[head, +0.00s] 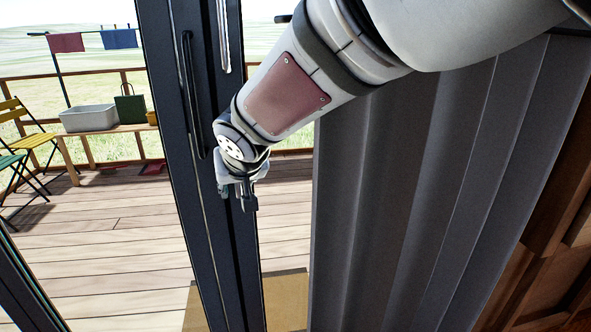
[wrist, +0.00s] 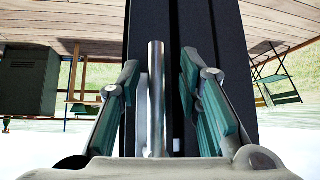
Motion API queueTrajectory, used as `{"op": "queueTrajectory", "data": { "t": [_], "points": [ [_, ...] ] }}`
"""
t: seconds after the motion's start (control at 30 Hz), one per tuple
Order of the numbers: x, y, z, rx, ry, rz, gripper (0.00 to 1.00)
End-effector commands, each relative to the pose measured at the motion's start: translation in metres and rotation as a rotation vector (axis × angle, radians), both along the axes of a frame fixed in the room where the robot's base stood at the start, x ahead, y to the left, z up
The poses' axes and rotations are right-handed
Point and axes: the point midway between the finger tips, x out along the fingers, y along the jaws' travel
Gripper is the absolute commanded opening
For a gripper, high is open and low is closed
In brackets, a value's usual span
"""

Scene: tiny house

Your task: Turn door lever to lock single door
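A dark-framed glass door (head: 222,255) stands upright in the head view. A silver metal lever (head: 223,35) shows on its frame, above my gripper (head: 244,195). In the wrist view, a silver bar (wrist: 157,95), seemingly this lever, stands between the two teal-padded fingers of my gripper (wrist: 159,72). The fingers are apart, and the bar lies closer to the left finger, with a visible gap to the right one. I cannot tell whether it touches the left pad. In the head view my arm and wrist hide part of the door frame.
A long dark pull handle (head: 191,95) runs along the door frame left of the lever. A grey curtain (head: 400,200) hangs close on the right. Beyond the glass is a wooden deck (head: 110,240) with a bench (head: 105,131) and folding chairs (head: 38,140).

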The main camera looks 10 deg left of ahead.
Motion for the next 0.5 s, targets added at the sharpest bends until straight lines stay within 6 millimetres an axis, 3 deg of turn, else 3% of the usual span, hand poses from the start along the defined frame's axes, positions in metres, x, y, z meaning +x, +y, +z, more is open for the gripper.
{"op": "queueTrajectory", "data": {
  "t": [0.27, 0.5],
  "points": [
    [-0.005, -0.004, 0.008, 0.001, -0.003, -0.001, 0.32],
    [-0.032, -0.018, 0.04, 0.003, -0.005, -0.001, 0.32]
  ]
}}
